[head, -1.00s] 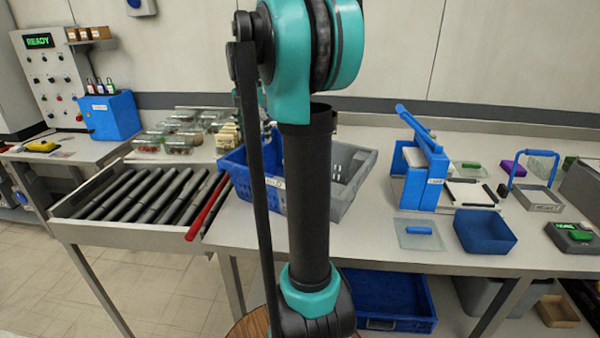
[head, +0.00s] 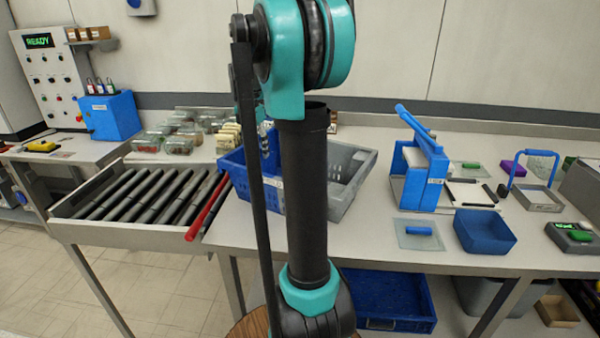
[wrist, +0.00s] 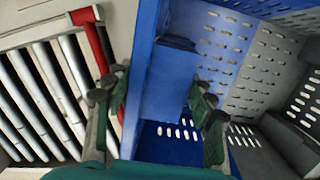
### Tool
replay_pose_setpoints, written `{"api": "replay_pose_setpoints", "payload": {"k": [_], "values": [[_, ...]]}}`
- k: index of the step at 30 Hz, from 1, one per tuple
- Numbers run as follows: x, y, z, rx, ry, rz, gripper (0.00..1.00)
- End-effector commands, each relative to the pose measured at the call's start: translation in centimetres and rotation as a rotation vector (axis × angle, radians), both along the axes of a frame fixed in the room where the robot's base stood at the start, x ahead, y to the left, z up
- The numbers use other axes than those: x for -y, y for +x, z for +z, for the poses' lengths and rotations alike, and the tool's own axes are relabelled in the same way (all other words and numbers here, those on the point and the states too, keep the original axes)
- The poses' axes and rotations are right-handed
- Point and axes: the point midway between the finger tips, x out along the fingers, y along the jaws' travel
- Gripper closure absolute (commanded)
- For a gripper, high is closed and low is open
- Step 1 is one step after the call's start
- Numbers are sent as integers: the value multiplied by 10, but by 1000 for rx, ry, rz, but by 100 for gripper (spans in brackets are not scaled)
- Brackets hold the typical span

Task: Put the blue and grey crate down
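The blue and grey crate (head: 352,190) sits on the table just right of the roller conveyor, its middle hidden behind my arm in the head view. Its left part is blue and its right part grey, with slotted walls. In the wrist view the crate's blue near wall (wrist: 146,75) runs between the two fingers of my gripper (wrist: 158,85). The fingers are spread, one outside the wall and one over the inside, with a gap showing on the outer side. The crate looks empty where I can see in. In the head view my gripper is mostly hidden behind my arm.
The roller conveyor (head: 75,208) with a red bar (head: 207,207) lies close to the crate's left. Several clear-lidded packs (head: 180,140) stand behind. A blue press-like stand (head: 420,175) and a blue tray (head: 485,232) are to the right. Bare table lies before the crate.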

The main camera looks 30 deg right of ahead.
Motion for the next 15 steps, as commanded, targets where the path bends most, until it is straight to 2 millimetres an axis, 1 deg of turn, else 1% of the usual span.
{"api": "replay_pose_setpoints", "payload": {"k": [1, 2, 9, 12, 15], "values": [[0, 0, 0, -1, -1, 0, 55], [0, 0, 0, -1, -1, 0, 59], [0, 0, 0, -1, -1, 0, 89], [0, 0, 0, -1, -1, 0, 100], [0, -1, 0, -2, -1, 0, 100]]}}
